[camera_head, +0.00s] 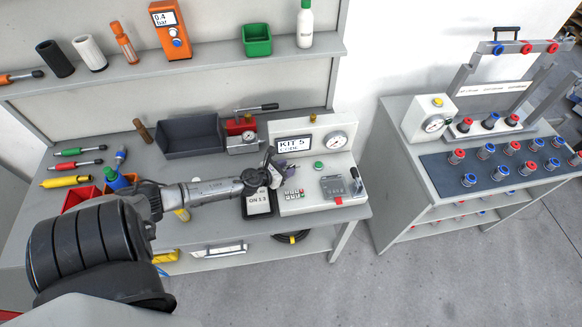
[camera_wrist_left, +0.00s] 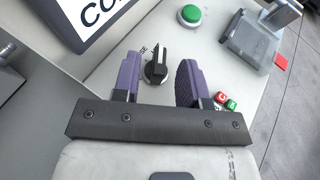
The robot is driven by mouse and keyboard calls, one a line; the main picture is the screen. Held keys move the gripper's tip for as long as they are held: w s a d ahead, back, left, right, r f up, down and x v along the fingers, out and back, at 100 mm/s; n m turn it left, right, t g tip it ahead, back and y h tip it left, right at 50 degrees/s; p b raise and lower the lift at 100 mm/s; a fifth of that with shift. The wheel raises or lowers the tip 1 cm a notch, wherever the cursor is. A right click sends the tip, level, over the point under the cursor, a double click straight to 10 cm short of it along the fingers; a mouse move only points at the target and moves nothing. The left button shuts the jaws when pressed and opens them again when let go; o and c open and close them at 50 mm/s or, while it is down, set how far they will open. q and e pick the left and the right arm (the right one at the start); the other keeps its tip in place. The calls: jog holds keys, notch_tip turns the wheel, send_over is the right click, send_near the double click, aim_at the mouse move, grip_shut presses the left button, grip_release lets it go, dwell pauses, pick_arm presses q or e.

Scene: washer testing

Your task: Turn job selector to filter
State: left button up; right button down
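The job selector is a black knob (camera_wrist_left: 157,66) on the white panel of the test station (camera_head: 320,160). My left gripper (camera_head: 268,172) is at the panel's left part, below the display (camera_head: 293,144) reading "KIT 5" and "CORE". In the left wrist view my left gripper (camera_wrist_left: 160,68) is open, its purple fingers on either side of the knob with gaps visible. In the head view the knob is hidden by my gripper. My right gripper is not in view.
A green button (camera_wrist_left: 190,14) lies just beyond the knob, and small red and green buttons (camera_wrist_left: 226,101) are right of the fingers. A clamp fixture (camera_head: 338,186), a pressure gauge (camera_head: 337,140) and a tablet reading "ON 13" (camera_head: 258,202) are close by.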

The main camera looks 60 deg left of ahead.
pick_arm(q)
jog(key=shift+x, duration=1.4)
jog(key=shift+c, duration=0.3)
grip_shut()
